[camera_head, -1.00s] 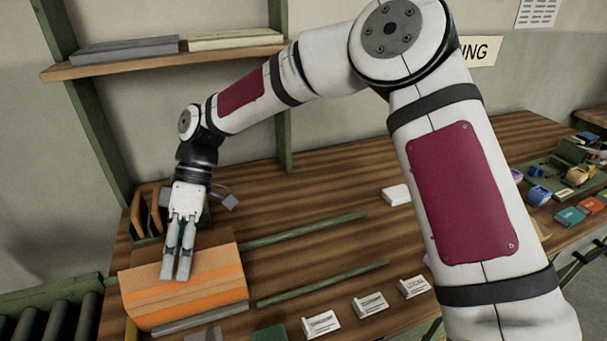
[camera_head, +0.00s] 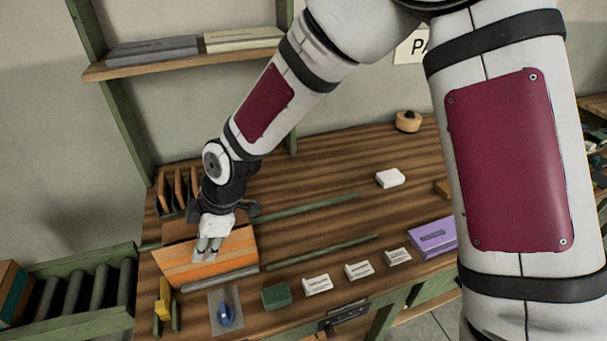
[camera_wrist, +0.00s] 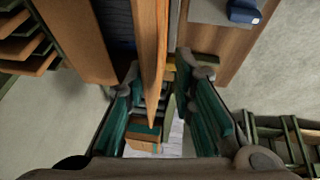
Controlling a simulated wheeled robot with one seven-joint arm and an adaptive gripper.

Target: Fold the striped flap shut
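The striped flap (camera_head: 182,268), orange with paler bands, slopes at the front of a brown box-like piece (camera_head: 178,231) on the left part of the wooden bench. My gripper (camera_head: 207,254) is over the flap's middle, pointing down, and covers part of it. In the wrist view, the two fingers (camera_wrist: 160,85) stand apart, with a thin wooden panel edge (camera_wrist: 152,50) showing between them. Contact with either finger cannot be told. The head view shows a grey strip (camera_head: 215,279) along the flap's front edge.
Wooden dividers (camera_head: 179,187) stand just behind. Green rails (camera_head: 320,252) lie to the right. In front are a blue-handled stamp (camera_head: 225,314), a green block (camera_head: 276,295) and several white labelled blocks (camera_head: 317,285). A roller conveyor (camera_head: 84,295) is at left. Bare bench lies between the rails.

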